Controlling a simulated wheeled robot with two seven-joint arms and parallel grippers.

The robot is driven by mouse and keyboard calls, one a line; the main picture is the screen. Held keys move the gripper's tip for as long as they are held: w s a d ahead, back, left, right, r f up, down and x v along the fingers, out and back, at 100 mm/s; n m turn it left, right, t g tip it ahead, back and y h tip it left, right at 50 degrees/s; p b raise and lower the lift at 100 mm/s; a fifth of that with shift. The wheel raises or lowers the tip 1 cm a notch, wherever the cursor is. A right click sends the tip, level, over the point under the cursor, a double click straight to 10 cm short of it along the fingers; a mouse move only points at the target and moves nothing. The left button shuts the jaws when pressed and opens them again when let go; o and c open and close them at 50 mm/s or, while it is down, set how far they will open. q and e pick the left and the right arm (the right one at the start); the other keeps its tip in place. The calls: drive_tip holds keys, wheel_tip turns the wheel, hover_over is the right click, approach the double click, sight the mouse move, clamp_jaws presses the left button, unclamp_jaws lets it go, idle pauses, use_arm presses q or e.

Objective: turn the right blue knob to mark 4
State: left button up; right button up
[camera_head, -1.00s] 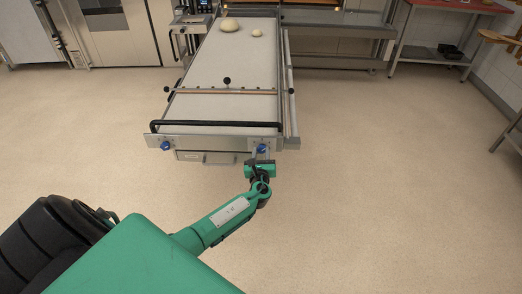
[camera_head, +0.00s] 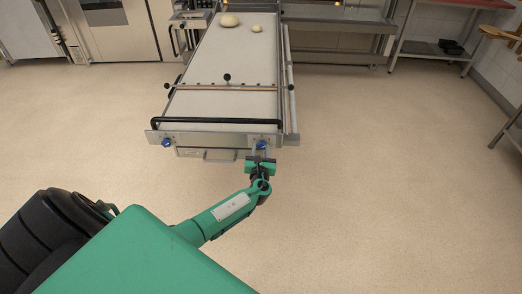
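The right blue knob (camera_head: 262,145) sits on the front panel of the long loader table (camera_head: 215,138), near its right corner. The left blue knob (camera_head: 166,143) is on the same panel at the left. My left gripper (camera_head: 261,158) is just in front of and below the right knob, with its fingers pointing at the panel. The fingers are too small to tell whether they are open or shut, or whether they touch the knob. The marks around the knob cannot be read. My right gripper is not in view.
A black bar (camera_head: 215,122) runs across the table's front above the knobs. Two pale dough pieces, a larger one (camera_head: 229,20) and a smaller one (camera_head: 256,29), lie at the table's far end. A red-topped bench (camera_head: 470,3) stands at the back right. The floor around is clear.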

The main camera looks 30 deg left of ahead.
use_arm(q)
drive_tip(key=shift+o, duration=1.3)
drive_tip(key=v, duration=1.4)
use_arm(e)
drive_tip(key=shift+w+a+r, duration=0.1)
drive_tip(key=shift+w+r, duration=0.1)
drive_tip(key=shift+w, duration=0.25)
use_arm(q)
drive_tip(key=shift+a, duration=0.15)
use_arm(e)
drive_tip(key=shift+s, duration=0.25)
